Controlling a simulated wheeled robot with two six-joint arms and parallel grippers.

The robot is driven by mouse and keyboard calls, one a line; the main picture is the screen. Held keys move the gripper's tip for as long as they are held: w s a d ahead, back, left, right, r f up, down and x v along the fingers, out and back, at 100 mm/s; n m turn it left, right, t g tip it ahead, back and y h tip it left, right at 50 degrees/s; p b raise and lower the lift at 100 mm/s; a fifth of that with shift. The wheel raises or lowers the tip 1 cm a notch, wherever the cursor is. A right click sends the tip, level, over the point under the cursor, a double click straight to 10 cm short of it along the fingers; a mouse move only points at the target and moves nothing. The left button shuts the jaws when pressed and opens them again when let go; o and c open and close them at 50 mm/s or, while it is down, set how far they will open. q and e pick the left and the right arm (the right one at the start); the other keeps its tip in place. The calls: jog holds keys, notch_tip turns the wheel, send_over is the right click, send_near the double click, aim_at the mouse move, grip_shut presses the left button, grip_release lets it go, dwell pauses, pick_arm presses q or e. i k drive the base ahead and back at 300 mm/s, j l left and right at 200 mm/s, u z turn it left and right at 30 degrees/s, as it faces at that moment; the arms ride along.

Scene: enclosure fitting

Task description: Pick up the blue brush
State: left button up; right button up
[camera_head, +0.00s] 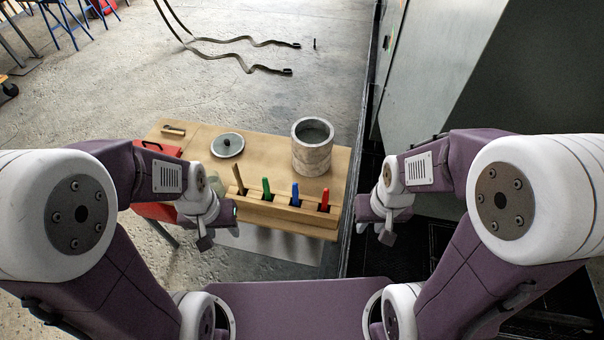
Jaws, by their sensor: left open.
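The blue brush (295,194) stands upright in a wooden holder (272,208) at the front of the workbench, between a green-handled tool (266,187) and a red-handled one (325,200). Its lower part is hidden inside the holder. My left gripper (206,238) is open and empty, left of the holder and apart from the brush. My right gripper (378,230) is to the right of the bench, apart from the holder; its fingers are too small and angled to tell their opening.
A wooden-handled tool (238,178) stands in the holder's left end. A grey cylindrical pot (312,150) stands behind the holder, with a round lid (228,145) to its left. A red box (158,150) is at the bench's left side. A grey cabinet (440,70) stands at right.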

aim_at(294, 190)
jog(key=i+j+z, duration=0.1)
jog(key=j+z, duration=0.2)
jog(key=z, duration=0.15)
jog(key=j+z, duration=0.3)
jog(key=z, duration=0.15)
jog(key=j+z, duration=0.75)
jog(key=z, duration=0.2)
jog(key=j+z, duration=0.3)
jog(key=z, duration=0.15)
jog(key=k+j+z, duration=0.2)
jog(key=z, duration=0.25)
